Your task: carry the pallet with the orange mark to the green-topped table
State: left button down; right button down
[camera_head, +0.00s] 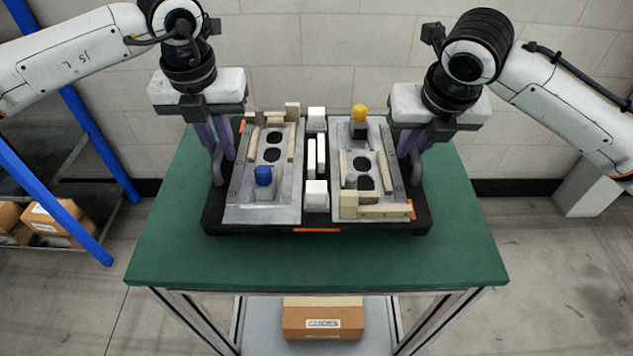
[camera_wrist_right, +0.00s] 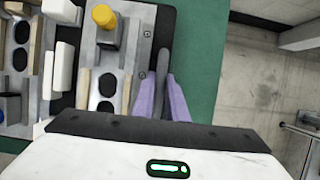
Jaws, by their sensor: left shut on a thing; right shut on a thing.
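The black pallet (camera_head: 380,226) with an orange mark (camera_head: 316,230) on its front edge is at the middle of the green-topped table (camera_head: 465,262). I cannot tell whether it rests on the top or hangs just above it. It carries two grey fixture plates, a left one (camera_head: 258,214) with a blue-topped peg and a right one (camera_head: 378,190) with a yellow-topped peg. My left gripper (camera_head: 218,178) is shut on the handle at the pallet's left side. My right gripper (camera_head: 413,170) is shut on the right handle, also seen in the right wrist view (camera_wrist_right: 164,98).
White blocks (camera_head: 316,190) stand between the plates. Green tabletop is bare in front of and beside the pallet. A cardboard box (camera_head: 322,318) sits on the table's lower shelf. A blue-posted rack (camera_head: 60,170) with boxes stands at the left. A block wall is behind.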

pick_arm(q)
jog(key=shift+w+f+b, duration=0.15)
jog(key=shift+f+b, duration=0.6)
jog(key=shift+b, duration=0.1)
pick_arm(e)
jog(key=shift+w+f, duration=0.15)
jog(key=shift+f, duration=0.55)
pick_arm(q)
jog(key=c, duration=2.2)
grip_release()
jog(key=shift+a+f, duration=0.1)
jog(key=shift+f, duration=0.3)
pick_arm(e)
jog(key=c, duration=2.2)
grip_release()
jog(key=shift+f, duration=0.4)
pick_arm(q)
jog(key=o, duration=0.4)
jog(key=shift+s+r, duration=0.25)
jog(key=shift+s, duration=0.05)
pick_arm(e)
jog(key=o, duration=0.4)
jog(key=shift+s+r, duration=0.2)
jog(key=shift+s, duration=0.1)
pick_arm(q)
jog(key=shift+o, duration=0.2)
pick_arm(e)
jog(key=shift+o, duration=0.2)
